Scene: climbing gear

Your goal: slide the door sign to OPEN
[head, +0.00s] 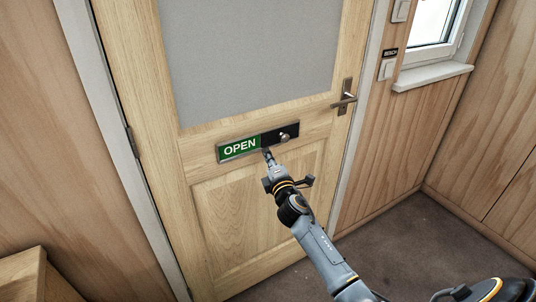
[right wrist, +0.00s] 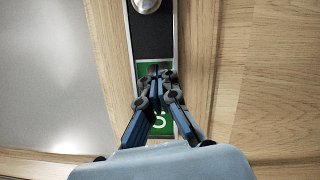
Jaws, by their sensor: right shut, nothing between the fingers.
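The door sign (head: 240,147) is a framed strip on the wooden door, below the glass panel. Its left part shows a green field with OPEN in white. Its right part is a black plate with a round metal knob (head: 285,137). My right gripper (head: 267,152) is shut and empty at the sign's lower edge, near where green meets black. In the right wrist view the closed fingers (right wrist: 160,72) are in front of the green field, apart from the knob (right wrist: 146,5) at the top. Whether the fingertips touch the sign cannot be told. My left gripper is not in view.
The door (head: 235,200) is closed, with a lever handle (head: 344,98) to the right of the sign. Wall switches (head: 387,70) and a window sill (head: 432,76) are farther right. A wooden piece of furniture (head: 30,275) stands at the lower left. The floor at right is clear.

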